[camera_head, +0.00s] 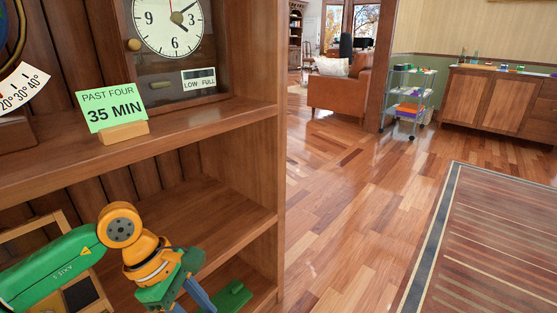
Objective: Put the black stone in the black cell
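My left arm comes in from the lower left, green and orange, in front of the lower shelf. My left gripper (190,298) is at the bottom edge of the view, pointing down, with blue-grey fingers partly cut off. I cannot tell whether it is open or holds anything. A wooden frame or tray (22,240) with dark areas stands on the lower shelf behind my arm, mostly hidden. A black patch (80,295) shows below the arm; I cannot tell whether it is the black cell. I cannot make out a black stone. My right gripper is not in view.
The upper shelf (200,128) carries a clock (168,25) and a green "PAST FOUR 35 MIN" card (111,106). A green object (235,297) lies low at right of my gripper. The wooden upright (264,190) bounds the shelves; open floor (350,220) lies beyond.

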